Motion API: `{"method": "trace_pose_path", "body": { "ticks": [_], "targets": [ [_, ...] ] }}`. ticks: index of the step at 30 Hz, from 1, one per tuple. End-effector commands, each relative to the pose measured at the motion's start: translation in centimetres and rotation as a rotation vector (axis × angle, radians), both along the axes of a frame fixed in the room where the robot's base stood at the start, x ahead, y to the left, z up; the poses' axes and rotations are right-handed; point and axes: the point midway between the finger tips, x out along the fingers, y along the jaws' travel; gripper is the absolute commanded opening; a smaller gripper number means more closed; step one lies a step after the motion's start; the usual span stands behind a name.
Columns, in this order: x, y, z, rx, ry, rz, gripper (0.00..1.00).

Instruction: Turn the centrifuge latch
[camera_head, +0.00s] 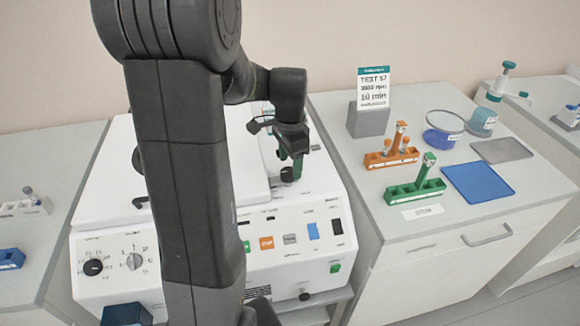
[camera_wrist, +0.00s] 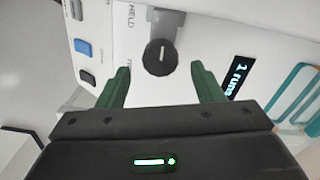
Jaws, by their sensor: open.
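The centrifuge (camera_head: 321,205) is a large white machine with a sloped front panel, partly hidden behind my arm. Its latch is a round black knob with a light line on its face (camera_wrist: 158,57); it also shows in the head view (camera_head: 288,175). My gripper (camera_wrist: 160,72) is open and empty, its two green fingers apart. In the wrist view the knob appears between and just beyond the fingertips, with no contact visible. In the head view my gripper (camera_head: 291,158) hangs just over the knob. The word "HELD" is printed beside the latch.
A small lit display (camera_wrist: 238,76) sits right of the knob in the wrist view. The panel carries a dial (camera_head: 134,261), an orange button (camera_head: 266,243) and a blue switch (camera_head: 313,231). The right bench holds an orange rack (camera_head: 391,158), a green rack (camera_head: 415,192) and a blue mat (camera_head: 478,182).

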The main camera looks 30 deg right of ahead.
Motion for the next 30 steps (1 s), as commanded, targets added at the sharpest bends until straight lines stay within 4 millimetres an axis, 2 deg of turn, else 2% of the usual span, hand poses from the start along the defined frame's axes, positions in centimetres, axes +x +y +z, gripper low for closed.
{"method": "trace_pose_path", "body": {
  "ticks": [1,6,16,23,30],
  "targets": [
    [0.0,0.0,-0.8,0.002,0.004,0.000,0.61],
    [0.0,0.0,-2.1,0.000,0.001,0.000,0.61],
    [0.0,0.0,-2.4,0.000,0.000,0.000,0.61],
    [0.0,0.0,-2.4,0.000,0.000,0.000,0.16],
    [0.0,0.0,-2.4,0.000,0.000,0.014,0.16]
  ]
}}
